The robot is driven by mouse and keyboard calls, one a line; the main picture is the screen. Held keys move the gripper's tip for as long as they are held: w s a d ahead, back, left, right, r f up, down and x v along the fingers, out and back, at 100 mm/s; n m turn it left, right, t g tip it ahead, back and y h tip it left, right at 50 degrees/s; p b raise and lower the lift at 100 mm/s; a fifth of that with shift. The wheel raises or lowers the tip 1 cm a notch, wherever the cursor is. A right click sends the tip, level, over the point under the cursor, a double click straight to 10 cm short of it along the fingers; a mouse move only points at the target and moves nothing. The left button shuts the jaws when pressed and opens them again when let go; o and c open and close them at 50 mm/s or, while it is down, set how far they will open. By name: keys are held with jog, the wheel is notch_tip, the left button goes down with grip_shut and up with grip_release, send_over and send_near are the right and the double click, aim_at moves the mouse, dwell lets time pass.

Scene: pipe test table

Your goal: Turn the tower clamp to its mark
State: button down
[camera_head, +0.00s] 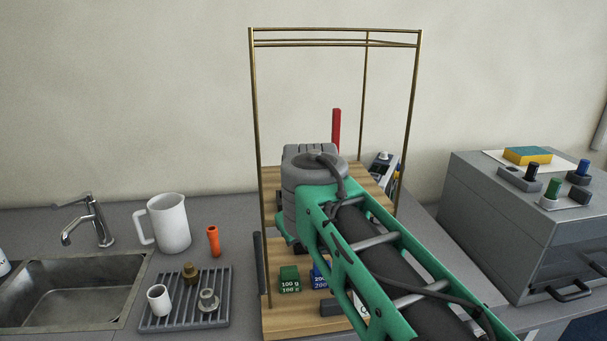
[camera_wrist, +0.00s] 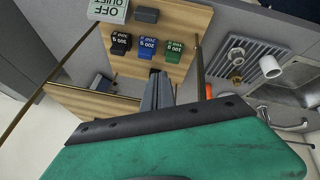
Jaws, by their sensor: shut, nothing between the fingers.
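I cannot make out the tower clamp or its mark for certain in either view. A brass frame (camera_head: 255,130) stands over a wooden stand (camera_head: 268,185), and my arm hides much of the stand's middle. An upright red bar (camera_head: 336,132) shows behind my arm, its lower end hidden. In the wrist view my gripper (camera_wrist: 158,88) is shut and empty, its fingers over the wooden boards. A small dark part (camera_wrist: 101,83) lies left of the fingers; I cannot tell what it is.
Green (camera_head: 289,279) and blue (camera_head: 319,277) weights stand on the lower board; a black one (camera_wrist: 121,43) shows beside them in the wrist view. A drying rack (camera_head: 172,321), white jug (camera_head: 170,224) and sink (camera_head: 75,290) are left. A grey cabinet (camera_head: 500,220) stands right.

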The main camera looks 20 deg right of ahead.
jog(key=w+d+r+n+t+h, duration=0.1)
jog(key=w+d+r+n, duration=0.15)
jog(key=w+r, duration=0.95)
jog(key=shift+m, duration=0.35)
jog(key=b+x, duration=0.1)
jog(key=x, duration=0.3)
jog(key=d+b+x, duration=0.1)
jog(key=b+x, duration=0.1)
jog(key=x, duration=0.2)
jog(key=shift+w+d+f, duration=0.1)
jog(key=shift+w+d, duration=0.1)
jog(key=shift+w+a, duration=0.1)
